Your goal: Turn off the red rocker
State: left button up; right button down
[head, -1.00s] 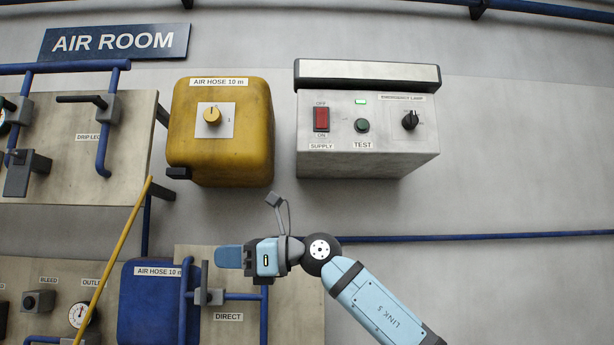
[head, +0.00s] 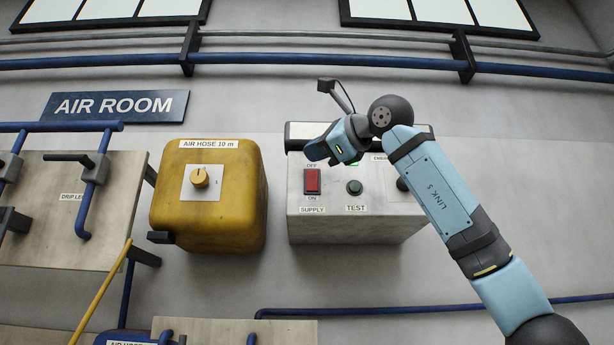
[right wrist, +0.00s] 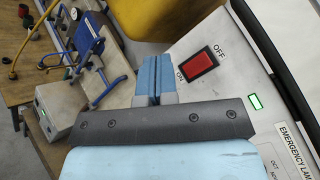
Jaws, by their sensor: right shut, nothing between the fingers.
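The red rocker (head: 312,181) sits on the front of the grey supply box (head: 358,227), with OFF printed above it and ON below. I cannot tell which half is pressed in. My right gripper (head: 309,152) is shut and empty, just above the rocker and the OFF label, apart from the rocker. In the right wrist view its closed blue fingers (right wrist: 153,80) lie left of the red rocker (right wrist: 198,62), which is fully visible there. My left gripper is not in view.
A green TEST button (head: 354,187) is right of the rocker. The emergency lamp knob (head: 402,184) is partly hidden by my right arm. A yellow air hose box (head: 210,222) stands left. Blue pipes (head: 330,62) run above.

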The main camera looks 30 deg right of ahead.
aim_at(312, 181)
jog(key=shift+r, duration=0.1)
dwell(0.3)
jog(key=w+d+p, duration=0.1)
jog(key=w, duration=0.1)
jog(key=w+d+p, duration=0.2)
jog(key=w, duration=0.1)
jog(key=w+d+r+p, duration=0.1)
jog(key=w, duration=0.1)
jog(key=shift+w+d, duration=0.25)
jog(key=shift+d, duration=0.1)
dwell(0.9)
dwell(0.8)
jog(key=shift+r+p, duration=0.1)
jog(key=shift+p, duration=0.25)
